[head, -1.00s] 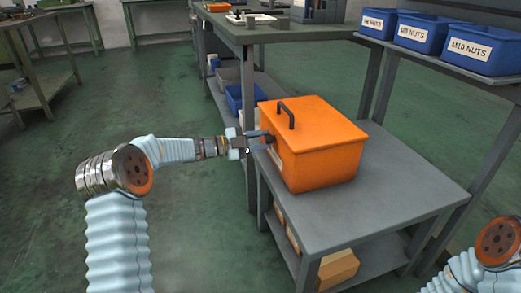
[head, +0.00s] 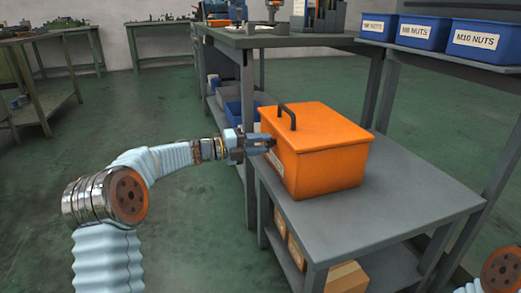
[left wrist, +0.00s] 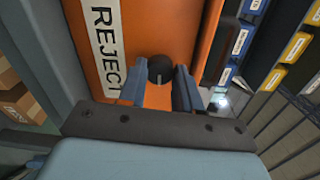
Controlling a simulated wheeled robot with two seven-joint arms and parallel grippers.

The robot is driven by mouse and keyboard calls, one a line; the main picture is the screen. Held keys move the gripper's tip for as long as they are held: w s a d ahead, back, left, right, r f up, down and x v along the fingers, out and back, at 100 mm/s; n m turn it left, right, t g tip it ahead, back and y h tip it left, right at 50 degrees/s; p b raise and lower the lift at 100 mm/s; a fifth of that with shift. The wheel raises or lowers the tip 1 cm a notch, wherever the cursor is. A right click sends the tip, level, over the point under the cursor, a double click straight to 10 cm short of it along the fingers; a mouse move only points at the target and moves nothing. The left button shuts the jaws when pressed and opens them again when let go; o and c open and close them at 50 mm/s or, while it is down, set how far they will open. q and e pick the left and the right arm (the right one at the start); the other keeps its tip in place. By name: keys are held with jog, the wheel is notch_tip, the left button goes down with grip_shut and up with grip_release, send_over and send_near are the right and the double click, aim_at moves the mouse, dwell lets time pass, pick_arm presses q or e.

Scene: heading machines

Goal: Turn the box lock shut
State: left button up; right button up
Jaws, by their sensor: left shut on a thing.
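The orange box (head: 325,160) stands closed on a grey table, with a dark handle (head: 284,116) on its lid. In the left wrist view its orange front (left wrist: 180,30) bears a white REJECT label (left wrist: 105,45). The lock is a dark round knob (left wrist: 160,68) on that front, with a small pale mark on it. My left gripper (head: 266,143) reaches the box's left side. Its two blue fingers (left wrist: 160,88) are shut on the knob from both sides, hiding part of it. In the head view the knob is hidden by the fingers. My right gripper is out of view.
The grey table (head: 410,195) has bare top to the right of the box and cartons (head: 345,277) on its lower shelf. Blue nut bins (head: 422,32) stand on a shelf at the upper right. A taller workbench (head: 300,42) stands behind. Green floor is open at left.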

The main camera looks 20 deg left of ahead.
pick_arm(q)
jog(key=shift+f+m, duration=0.1)
jog(key=shift+m, duration=0.2)
jog(key=o, duration=1)
jog(key=shift+o, duration=0.2)
jog(key=p+v, duration=0.1)
jog(key=v, duration=1.3)
